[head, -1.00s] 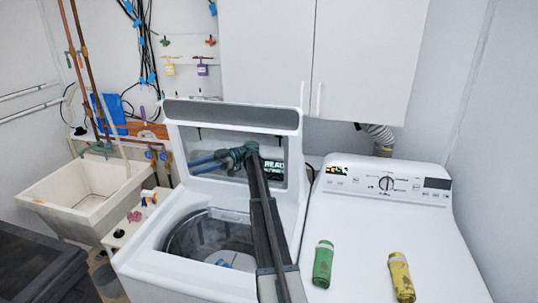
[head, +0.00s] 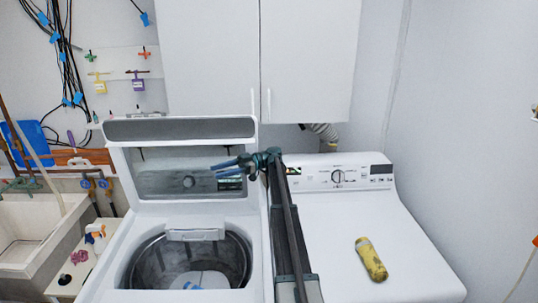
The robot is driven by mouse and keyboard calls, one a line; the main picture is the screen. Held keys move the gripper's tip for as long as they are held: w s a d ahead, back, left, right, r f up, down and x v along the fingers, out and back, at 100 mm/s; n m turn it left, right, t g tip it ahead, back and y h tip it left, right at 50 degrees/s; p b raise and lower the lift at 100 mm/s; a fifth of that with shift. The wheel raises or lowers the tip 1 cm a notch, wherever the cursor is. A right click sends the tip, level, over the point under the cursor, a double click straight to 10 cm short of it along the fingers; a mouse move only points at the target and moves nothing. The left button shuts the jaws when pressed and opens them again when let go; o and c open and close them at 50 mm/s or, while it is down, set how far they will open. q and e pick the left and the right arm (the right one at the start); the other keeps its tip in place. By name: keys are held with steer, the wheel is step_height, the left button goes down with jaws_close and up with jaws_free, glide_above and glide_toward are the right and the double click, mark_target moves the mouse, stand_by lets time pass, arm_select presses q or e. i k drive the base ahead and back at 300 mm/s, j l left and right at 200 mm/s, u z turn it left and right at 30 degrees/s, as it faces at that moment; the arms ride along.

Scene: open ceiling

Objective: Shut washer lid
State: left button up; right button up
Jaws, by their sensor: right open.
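The white top-loading washer (head: 112,256) stands left of centre, with its drum opening uncovered. Its lid (head: 126,158) is raised, leaning back upright behind the opening, with a glass window in a white frame. My right gripper (head: 214,170) is open and empty, with blue fingers pointing left. It is in front of the right part of the lid window; whether it touches the lid cannot be told. My right arm comes up from the bottom, between the washer and the dryer. My left gripper is not in view.
A white dryer (head: 405,250) stands right of the washer, with a yellow bottle (head: 370,259) on top. White cabinets (head: 308,60) hang above. A utility sink (head: 30,228) stands at the left. A spray bottle (head: 97,237) sits on a small stand between sink and washer.

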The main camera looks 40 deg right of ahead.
mark_target(120, 134)
steer(key=i+j+z, duration=0.1)
steer(key=i+z, duration=0.25)
steer(key=i+j+z, duration=0.2)
steer(key=z, duration=0.2)
steer(key=i+z, duration=0.1)
steer(key=i, duration=0.15)
